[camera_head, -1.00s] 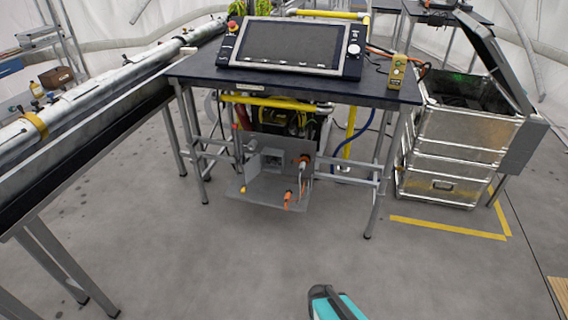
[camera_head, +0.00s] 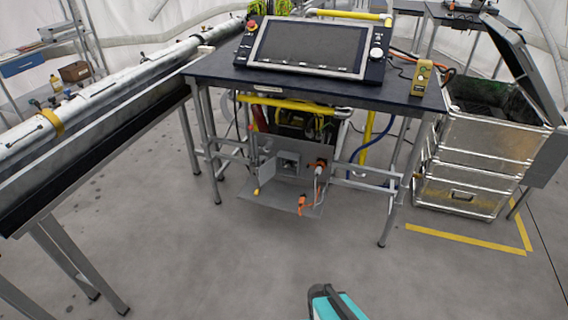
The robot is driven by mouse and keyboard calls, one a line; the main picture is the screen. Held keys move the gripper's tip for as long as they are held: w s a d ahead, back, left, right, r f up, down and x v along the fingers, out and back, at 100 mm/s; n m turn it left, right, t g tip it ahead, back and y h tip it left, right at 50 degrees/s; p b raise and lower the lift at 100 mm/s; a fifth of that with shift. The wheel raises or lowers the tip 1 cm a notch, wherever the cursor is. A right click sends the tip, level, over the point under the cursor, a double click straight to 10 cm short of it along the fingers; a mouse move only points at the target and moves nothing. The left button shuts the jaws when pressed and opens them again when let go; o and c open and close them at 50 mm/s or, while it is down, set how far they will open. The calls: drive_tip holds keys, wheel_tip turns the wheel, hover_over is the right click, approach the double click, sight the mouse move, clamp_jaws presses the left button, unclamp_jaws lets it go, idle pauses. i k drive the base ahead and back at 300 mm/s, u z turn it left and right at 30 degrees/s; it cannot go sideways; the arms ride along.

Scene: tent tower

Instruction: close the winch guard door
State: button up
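A grey metal box (camera_head: 290,160) sits low under the dark table. A flat grey panel (camera_head: 280,200) extends forward from its bottom edge, apparently a lowered door, though I cannot tell for sure that it is the winch guard door. An orange-tipped connector (camera_head: 319,167) is at the box's right side, and an orange piece (camera_head: 302,203) is on or in front of the panel. Yellow tubing and a dark and yellow machine (camera_head: 292,122) are behind the box, partly hidden. My gripper's fingers do not show; only a teal and black part of my own arm shows at the bottom edge.
The table (camera_head: 225,70) carries a control console (camera_head: 310,47) and a yellow handheld device (camera_head: 423,78). An open metal case (camera_head: 490,130) stands on the right. A long pipe (camera_head: 100,92) lies on a rack at left. The floor before the table is clear.

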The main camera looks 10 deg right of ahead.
sight(267, 169)
drive_tip(key=i, duration=0.8)
drive_tip(key=z, duration=0.25)
drive_tip(key=k, duration=0.2)
drive_tip(key=u, duration=3.05)
